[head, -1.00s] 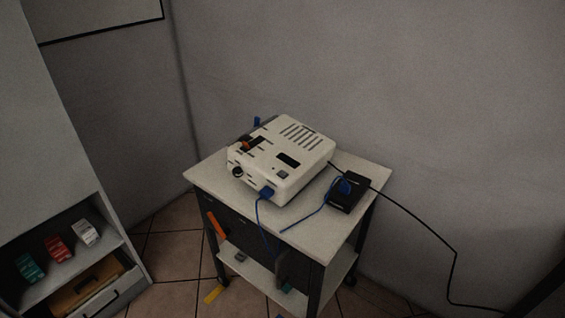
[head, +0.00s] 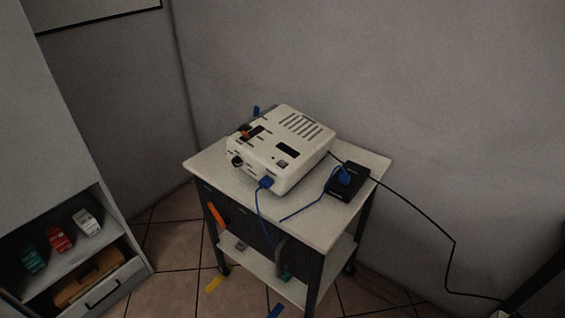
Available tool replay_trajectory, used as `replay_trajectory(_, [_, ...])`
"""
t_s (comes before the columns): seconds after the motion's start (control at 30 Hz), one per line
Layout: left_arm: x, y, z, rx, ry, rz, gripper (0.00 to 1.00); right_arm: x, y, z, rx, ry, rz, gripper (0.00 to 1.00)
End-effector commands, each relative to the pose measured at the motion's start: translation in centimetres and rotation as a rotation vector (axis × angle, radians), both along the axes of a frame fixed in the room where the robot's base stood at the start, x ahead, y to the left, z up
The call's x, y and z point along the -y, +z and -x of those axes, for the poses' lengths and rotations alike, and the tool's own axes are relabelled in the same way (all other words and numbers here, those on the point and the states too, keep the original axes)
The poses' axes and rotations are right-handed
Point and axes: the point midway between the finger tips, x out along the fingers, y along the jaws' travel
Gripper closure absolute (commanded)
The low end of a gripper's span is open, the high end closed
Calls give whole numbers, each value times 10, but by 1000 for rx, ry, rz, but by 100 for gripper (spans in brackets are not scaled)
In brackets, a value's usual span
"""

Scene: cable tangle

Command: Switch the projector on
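The white projector (head: 297,135) sits on top of a small wheeled cart (head: 325,226), with vents on its top and a round dark lens on its front left. A blue plug (head: 267,183) is at its front edge, with a blue cable hanging from it. A black box (head: 349,182) stands on the cart to the right of the projector, with a blue plug (head: 343,175) on it. A black cable runs from behind the projector toward the right. I cannot tell whether the projector is on. Neither gripper is in view.
An open shelf (head: 88,248) at the lower left holds green, red and white boxes and a brown item. An orange strip (head: 216,214) is at the cart's left side. Walls stand behind the cart.

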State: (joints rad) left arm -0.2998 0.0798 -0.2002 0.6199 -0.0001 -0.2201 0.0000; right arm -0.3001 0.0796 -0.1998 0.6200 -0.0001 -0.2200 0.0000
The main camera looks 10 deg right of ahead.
Motion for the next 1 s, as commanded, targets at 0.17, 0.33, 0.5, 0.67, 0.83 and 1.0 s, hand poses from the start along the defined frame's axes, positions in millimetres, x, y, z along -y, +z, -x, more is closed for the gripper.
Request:
replay_trajectory(0.17, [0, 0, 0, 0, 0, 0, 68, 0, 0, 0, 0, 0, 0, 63])
replay_trajectory(0.33, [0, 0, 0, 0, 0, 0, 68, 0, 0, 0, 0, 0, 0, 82])
replay_trajectory(0.5, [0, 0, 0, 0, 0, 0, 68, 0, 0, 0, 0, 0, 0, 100])
replay_trajectory(0.67, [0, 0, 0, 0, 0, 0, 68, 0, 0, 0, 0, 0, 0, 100])
replay_trajectory(0.83, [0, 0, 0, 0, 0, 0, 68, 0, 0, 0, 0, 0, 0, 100])
replay_trajectory(1.0, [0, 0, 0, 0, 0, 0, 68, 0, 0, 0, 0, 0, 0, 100])
